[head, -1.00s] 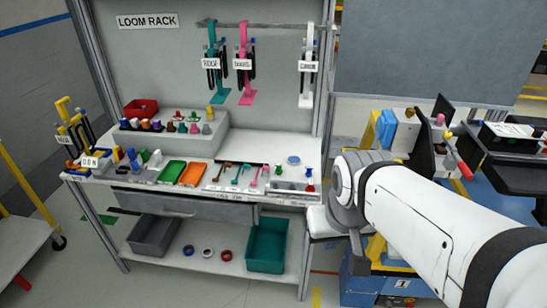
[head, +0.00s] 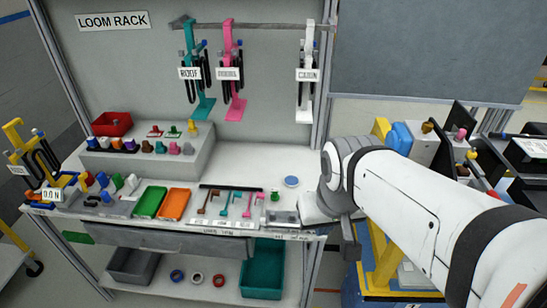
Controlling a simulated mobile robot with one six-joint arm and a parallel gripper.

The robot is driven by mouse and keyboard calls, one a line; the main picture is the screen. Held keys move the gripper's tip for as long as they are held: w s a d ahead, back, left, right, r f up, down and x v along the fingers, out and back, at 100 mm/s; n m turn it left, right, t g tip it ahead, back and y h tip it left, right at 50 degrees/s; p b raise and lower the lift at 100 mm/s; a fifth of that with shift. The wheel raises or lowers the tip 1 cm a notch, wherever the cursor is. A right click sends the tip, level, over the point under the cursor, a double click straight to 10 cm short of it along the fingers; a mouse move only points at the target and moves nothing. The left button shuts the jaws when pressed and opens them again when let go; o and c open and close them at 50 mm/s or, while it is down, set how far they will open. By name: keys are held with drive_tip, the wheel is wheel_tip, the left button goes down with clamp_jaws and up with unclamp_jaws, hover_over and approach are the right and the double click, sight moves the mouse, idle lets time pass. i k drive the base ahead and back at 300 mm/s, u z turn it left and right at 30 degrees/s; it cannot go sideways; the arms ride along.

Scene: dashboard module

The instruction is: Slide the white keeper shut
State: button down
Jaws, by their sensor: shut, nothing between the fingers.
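My arm reaches in from the lower right. My gripper (head: 350,244) hangs below the grey wrist at the front right corner of the bench, shut and empty; its fingertips are hard to make out. I cannot single out the white keeper. A white hanger labelled CABIN (head: 305,88) with black cables hangs from the rack rail, well above and left of my gripper. The white part beside my wrist (head: 317,208) is partly hidden, and I cannot tell what it is.
The bench (head: 262,180) holds a green tray (head: 150,201), an orange tray (head: 174,204) and small coloured parts. Teal (head: 204,108) and pink (head: 236,108) hangers share the rail. A blue-and-white unit (head: 422,143) stands right, behind my arm.

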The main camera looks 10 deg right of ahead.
sight(262, 222)
drive_tip(key=i, duration=0.35)
drive_tip(key=u, duration=1)
drive_tip(key=k, duration=1.25)
drive_tip(key=z, duration=0.45)
drive_tip(key=i, duration=1)
